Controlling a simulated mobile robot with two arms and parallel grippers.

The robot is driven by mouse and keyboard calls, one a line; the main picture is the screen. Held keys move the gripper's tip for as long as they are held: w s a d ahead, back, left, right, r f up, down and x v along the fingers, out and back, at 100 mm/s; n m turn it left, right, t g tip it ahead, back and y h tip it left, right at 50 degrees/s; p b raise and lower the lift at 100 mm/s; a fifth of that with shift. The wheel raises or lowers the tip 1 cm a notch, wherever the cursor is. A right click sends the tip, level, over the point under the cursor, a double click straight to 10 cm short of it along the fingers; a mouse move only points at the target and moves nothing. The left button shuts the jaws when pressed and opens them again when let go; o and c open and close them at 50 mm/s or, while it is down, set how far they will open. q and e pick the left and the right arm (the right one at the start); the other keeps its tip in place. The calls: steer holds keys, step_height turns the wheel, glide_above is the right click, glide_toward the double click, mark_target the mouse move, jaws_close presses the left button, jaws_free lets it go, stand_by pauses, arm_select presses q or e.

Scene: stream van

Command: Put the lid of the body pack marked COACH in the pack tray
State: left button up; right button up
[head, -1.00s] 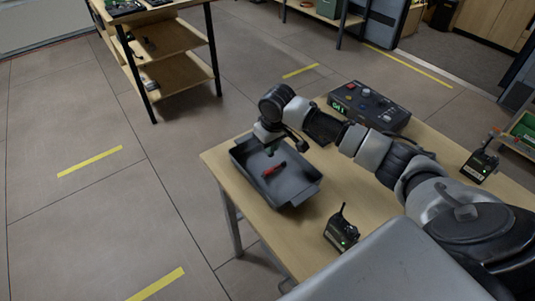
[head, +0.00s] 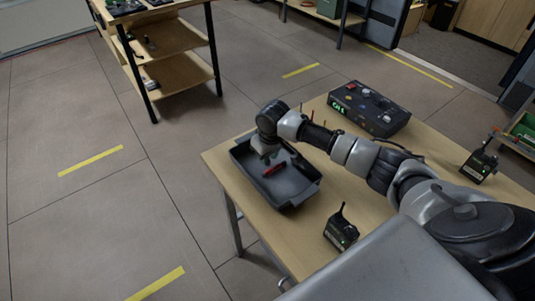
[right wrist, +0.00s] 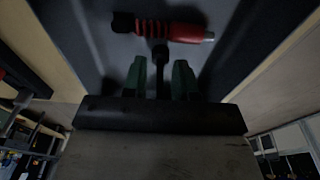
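The pack tray (head: 306,190) is a dark grey, shallow tray near the left end of the wooden table. My right gripper (head: 266,158) is low over its far left part. In the right wrist view, the green fingertips (right wrist: 160,80) stand apart, pointing into the tray. A small dark piece (right wrist: 160,58) shows between them, with narrow gaps at its sides; I cannot tell whether it is the lid. One body pack (head: 341,232) stands at the table's near edge, another (head: 479,163) at the right. Their markings are too small to read. My left gripper is out of view.
A red-handled tool (head: 273,168) lies in the tray; it also shows just beyond the fingertips in the right wrist view (right wrist: 170,31). A dark control box (head: 369,108) with a green display stands at the table's back. The table middle (head: 300,235) is partly clear.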

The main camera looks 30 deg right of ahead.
steer(key=r, duration=0.4)
steer(key=s+r, duration=0.1)
steer(key=r, duration=0.7)
steer(key=shift+s+r, duration=0.15)
steer(key=shift+s, duration=0.25)
